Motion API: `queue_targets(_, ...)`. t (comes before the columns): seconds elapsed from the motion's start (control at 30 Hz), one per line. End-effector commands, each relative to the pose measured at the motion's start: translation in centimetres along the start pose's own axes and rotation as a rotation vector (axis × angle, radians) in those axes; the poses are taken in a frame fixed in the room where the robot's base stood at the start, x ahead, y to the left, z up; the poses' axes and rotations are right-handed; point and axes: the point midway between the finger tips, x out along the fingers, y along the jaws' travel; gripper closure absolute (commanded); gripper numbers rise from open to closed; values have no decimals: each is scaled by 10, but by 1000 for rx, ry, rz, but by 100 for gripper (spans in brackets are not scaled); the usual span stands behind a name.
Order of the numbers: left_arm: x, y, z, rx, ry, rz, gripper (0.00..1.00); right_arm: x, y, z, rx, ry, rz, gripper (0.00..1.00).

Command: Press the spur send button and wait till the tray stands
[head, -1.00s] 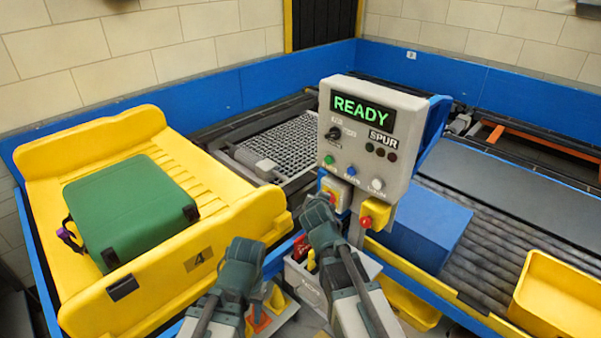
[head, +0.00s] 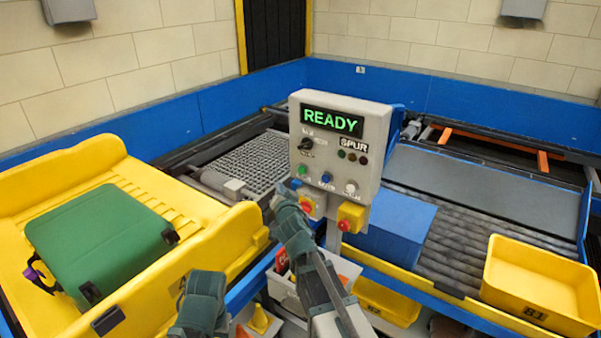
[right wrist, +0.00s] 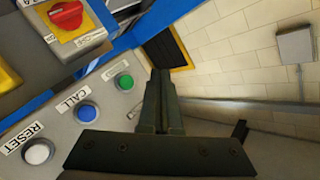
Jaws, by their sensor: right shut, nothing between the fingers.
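The grey control panel (head: 335,150) shows READY in green and bears the label SPUR. It has a green button (head: 303,170), a blue button (head: 326,178) and a white button (head: 351,187). In the right wrist view, the green button (right wrist: 125,82) has a label too blurred to read. The blue is marked CALL, the white RESET. My right gripper (head: 281,192) is shut and empty, just below left of the green button, apparently apart from it. Its fingers also show in the right wrist view (right wrist: 160,78). My left gripper (head: 205,285) is low; its jaws are unclear. A yellow tray (head: 215,245) carries a green suitcase (head: 100,240).
A blue box (head: 395,230) and a yellow bin (head: 535,285) are on the right rollers (head: 455,245). The grid conveyor (head: 245,160) behind the panel is clear.

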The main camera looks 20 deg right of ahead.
Motion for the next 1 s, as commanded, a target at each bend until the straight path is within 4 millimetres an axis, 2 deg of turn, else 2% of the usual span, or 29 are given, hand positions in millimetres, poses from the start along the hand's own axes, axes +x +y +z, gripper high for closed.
queue_targets(0.2,0,0,0,0,0,0,52,22,15,-15,3,3,2,100)
queue_targets(0.5,0,0,0,0,0,0,52,44,31,-32,1,2,1,100)
queue_targets(1.0,0,0,0,0,0,0,52,56,41,-42,0,1,0,100)
